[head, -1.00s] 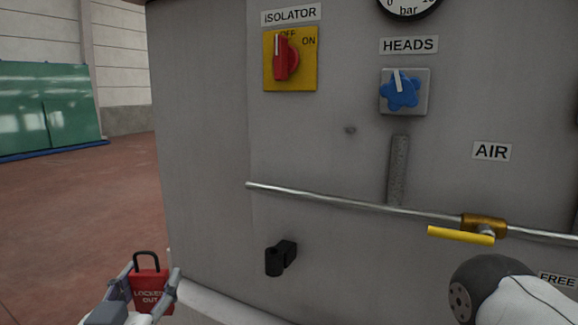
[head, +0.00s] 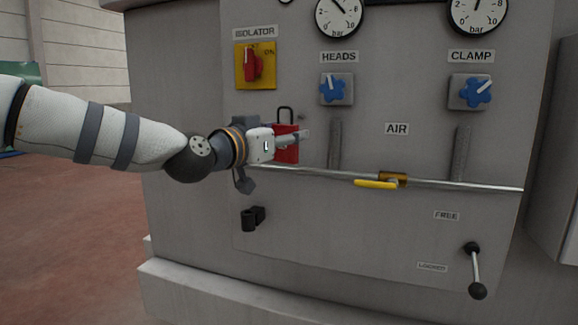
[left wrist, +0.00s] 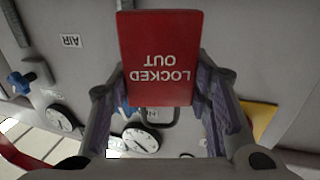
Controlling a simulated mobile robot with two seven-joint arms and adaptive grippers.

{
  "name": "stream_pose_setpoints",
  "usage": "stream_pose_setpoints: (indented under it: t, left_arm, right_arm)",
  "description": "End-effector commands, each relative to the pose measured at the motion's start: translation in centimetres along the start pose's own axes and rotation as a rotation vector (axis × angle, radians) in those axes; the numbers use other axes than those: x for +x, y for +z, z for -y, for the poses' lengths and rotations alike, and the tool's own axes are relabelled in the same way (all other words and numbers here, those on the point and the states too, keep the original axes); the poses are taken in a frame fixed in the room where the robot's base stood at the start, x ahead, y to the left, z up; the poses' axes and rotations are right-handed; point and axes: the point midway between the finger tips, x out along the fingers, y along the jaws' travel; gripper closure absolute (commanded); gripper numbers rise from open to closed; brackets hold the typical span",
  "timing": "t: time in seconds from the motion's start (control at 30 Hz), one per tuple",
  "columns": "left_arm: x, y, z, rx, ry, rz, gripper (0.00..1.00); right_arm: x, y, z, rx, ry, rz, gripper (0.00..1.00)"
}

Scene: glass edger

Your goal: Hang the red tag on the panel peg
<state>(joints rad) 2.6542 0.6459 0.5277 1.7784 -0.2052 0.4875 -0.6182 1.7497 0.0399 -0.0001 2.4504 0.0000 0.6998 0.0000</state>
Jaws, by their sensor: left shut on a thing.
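The red tag (head: 287,152) is shaped like a padlock with a dark shackle and stands upright in front of the grey panel. My left gripper (head: 291,137) is shut on it, below the isolator and left of the AIR label. In the left wrist view the tag (left wrist: 160,50) reads LOCKED OUT upside down, between the two fingers. Its shackle points toward the gauges there. I cannot make out the panel peg for certain; the tag and gripper cover part of the panel. Whether the tag touches the panel cannot be told. My right gripper is not in view.
The isolator switch (head: 250,64) is above the tag and the blue HEADS knob (head: 335,89) is up to the right. A metal pipe (head: 450,185) with a yellow valve handle (head: 376,184) runs below. A black bracket (head: 252,218) and a black-knobbed lever (head: 475,268) stick out lower down.

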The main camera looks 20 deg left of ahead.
Motion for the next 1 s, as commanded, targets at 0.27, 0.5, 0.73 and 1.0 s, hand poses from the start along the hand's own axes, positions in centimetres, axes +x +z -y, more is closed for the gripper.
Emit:
stream_pose_setpoints:
  t: [0.27,0.5,0.73,1.0]
  left_arm:
    - [1.2,-0.1,0.5,0.001,0.002,0.004,0.82]
    - [3.1,0.2,0.9,0.0,0.003,0.005,0.82]
    - [5.0,0.9,1.5,-0.001,0.002,0.011,0.82]
    - [7.0,1.4,2.0,-0.002,0.002,0.013,0.82]
  right_arm:
    - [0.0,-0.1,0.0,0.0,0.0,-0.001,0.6]
    - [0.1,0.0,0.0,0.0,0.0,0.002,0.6]
    - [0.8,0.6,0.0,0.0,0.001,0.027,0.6]
    - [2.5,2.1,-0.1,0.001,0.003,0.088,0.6]
